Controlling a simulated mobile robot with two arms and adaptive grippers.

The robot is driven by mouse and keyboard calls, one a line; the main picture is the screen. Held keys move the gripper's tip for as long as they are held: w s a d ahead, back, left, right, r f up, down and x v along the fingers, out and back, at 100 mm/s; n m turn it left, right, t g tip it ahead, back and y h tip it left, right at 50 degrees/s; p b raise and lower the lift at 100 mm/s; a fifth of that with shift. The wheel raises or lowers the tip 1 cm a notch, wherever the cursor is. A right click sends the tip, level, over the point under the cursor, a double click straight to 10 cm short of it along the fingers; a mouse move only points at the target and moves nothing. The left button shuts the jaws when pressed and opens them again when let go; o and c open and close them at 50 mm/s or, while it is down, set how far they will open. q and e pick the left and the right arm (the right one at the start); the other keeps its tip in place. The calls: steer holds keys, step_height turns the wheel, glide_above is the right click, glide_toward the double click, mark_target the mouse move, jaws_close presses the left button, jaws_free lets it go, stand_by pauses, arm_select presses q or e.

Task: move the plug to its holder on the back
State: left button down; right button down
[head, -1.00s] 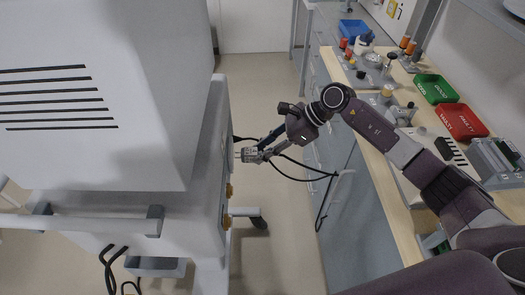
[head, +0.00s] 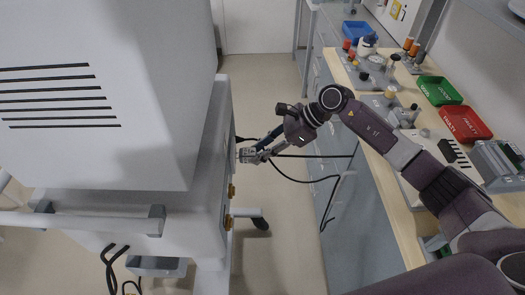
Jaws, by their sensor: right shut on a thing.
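My right gripper (head: 258,152) is shut on the plug (head: 245,155), a small grey piece at the fingertips. The plug is close against the right-hand side face of the white ventilator cart (head: 212,165). I cannot tell whether its prongs touch that face. A black cable (head: 300,181) trails from the gripper and hangs in the gap on the right. Yellow fittings (head: 231,190) sit on the cart's side below the plug. A holder for the plug cannot be made out clearly. My left gripper is not in view.
A workbench (head: 400,205) with red and green bins (head: 465,123), a blue bin (head: 357,32) and devices runs along the right. Open floor (head: 275,240) lies between cart and bench. The cart's handle rail (head: 85,222) sticks out at lower left.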

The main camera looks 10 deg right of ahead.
steer(key=shift+w+a+r, duration=0.1)
steer(key=shift+w+a, duration=0.05)
steer(key=shift+a, duration=0.7)
stand_by(0.8)
steer(key=c, duration=1.5)
jaws_free()
steer(key=shift+a, duration=0.15)
steer(key=shift+d, duration=0.2)
